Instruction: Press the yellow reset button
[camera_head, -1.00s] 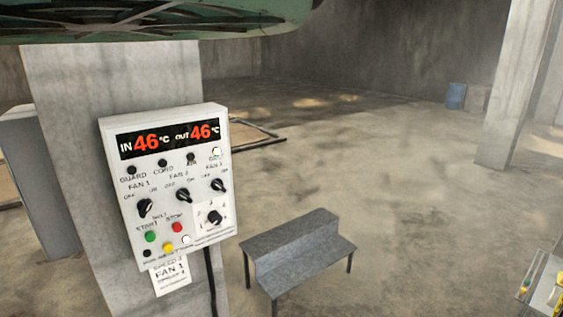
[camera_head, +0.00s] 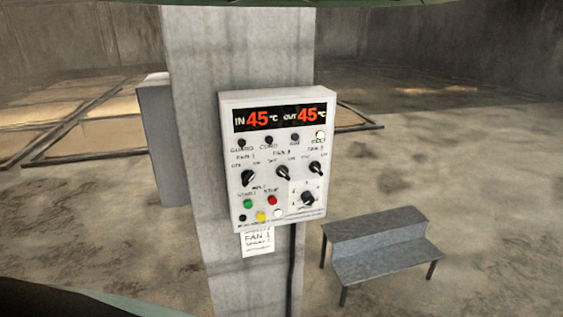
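The yellow button (camera_head: 261,216) is on the lower left of a white control box (camera_head: 229,160). The box is fixed to the front of a concrete pillar (camera_head: 195,60). A green button (camera_head: 248,203) and a red button (camera_head: 272,200) sit just above the yellow one. A black button (camera_head: 242,218) is to its left and a white one (camera_head: 278,213) to its right. The red display (camera_head: 280,118) reads IN 45 and OUT 45 °C. Several black knobs are in the middle of the box. My gripper is not in view.
A grey stepped metal bench (camera_head: 385,245) stands to the right of the pillar. A grey cabinet (camera_head: 160,140) stands behind the pillar's left side. A paper tag (camera_head: 258,241) and a black cable hang below the box. Open concrete floor lies to the right.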

